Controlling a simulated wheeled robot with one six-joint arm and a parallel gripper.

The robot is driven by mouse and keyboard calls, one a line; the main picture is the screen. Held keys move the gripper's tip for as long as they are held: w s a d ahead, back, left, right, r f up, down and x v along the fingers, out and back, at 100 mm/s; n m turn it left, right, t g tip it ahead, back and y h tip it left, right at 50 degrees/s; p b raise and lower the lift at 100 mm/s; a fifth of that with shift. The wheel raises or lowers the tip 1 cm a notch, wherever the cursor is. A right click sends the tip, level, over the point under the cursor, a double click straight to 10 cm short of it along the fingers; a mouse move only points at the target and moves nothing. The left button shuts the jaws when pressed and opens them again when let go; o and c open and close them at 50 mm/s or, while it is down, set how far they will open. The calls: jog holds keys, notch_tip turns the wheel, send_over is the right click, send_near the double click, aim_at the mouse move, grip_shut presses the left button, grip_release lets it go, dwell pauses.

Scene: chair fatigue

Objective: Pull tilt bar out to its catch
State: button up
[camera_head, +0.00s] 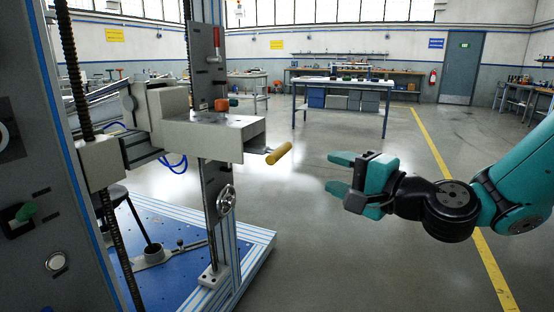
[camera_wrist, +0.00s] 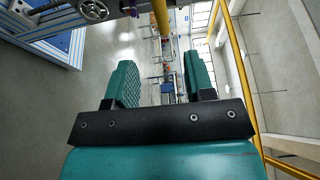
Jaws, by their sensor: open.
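The tilt bar (camera_head: 279,153) is a short yellow handle on a thin metal rod at the right side of the grey machine head (camera_head: 213,135). It points out to the right and slightly up in the head view. My gripper (camera_head: 335,172) is to its right and a little lower, with its two teal fingers apart and nothing between them. A clear gap lies between the fingertips and the handle. In the wrist view the yellow bar (camera_wrist: 160,16) shows at the top, beyond the open fingers (camera_wrist: 161,80) and in line with the gap between them. The catch cannot be made out.
A handwheel (camera_head: 226,199) sits on the upright below the head. The blue machine base (camera_head: 180,240) reaches out low at left. A workbench (camera_head: 345,84) stands far behind. The floor around my gripper is clear.

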aim_at(284, 154)
jog(key=p+x, duration=0.3)
jog(key=x, duration=1.2)
jog(key=shift+w+a+p, duration=0.1)
jog(key=shift+a+p, duration=0.2)
jog(key=shift+p, duration=0.05)
jog(key=shift+c, duration=0.3)
grip_shut()
